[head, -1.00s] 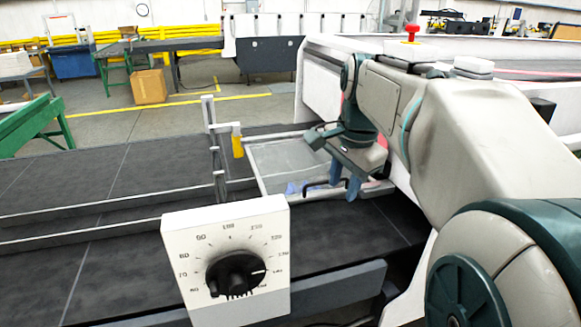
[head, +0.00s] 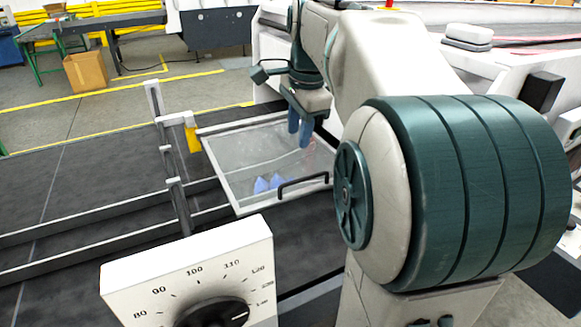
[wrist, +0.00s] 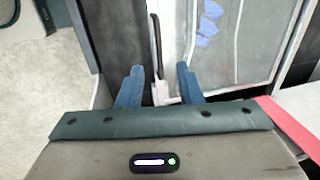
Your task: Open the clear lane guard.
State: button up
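The clear lane guard (head: 233,158) is a see-through panel in a pale frame, lying shut over the dark lane. A black bar handle (head: 302,184) runs along its near edge, and it also shows in the wrist view (wrist: 157,45). My gripper (head: 299,127) points down over the right part of the guard, appearing above the handle in the head view. In the wrist view my gripper (wrist: 160,72) is open, with its blue fingers apart. The handle lies in line with the gap between them. Whether the fingers touch anything cannot be told.
Blue pieces (head: 268,183) show through the guard. A white dial box (head: 190,270) stands at the near left. A metal post (head: 170,150) with a yellow block (head: 193,138) stands at the guard's left. The machine's white side (head: 275,60) is behind my arm.

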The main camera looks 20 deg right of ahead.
aim_at(296, 183)
jog(key=f, duration=0.4)
jog(key=w+f, duration=0.1)
jog(key=f, duration=0.3)
jog(key=w+f, duration=0.1)
jog(key=f, duration=0.4)
jog(key=shift+d, duration=0.2)
jog(key=shift+r, duration=0.1)
grip_shut()
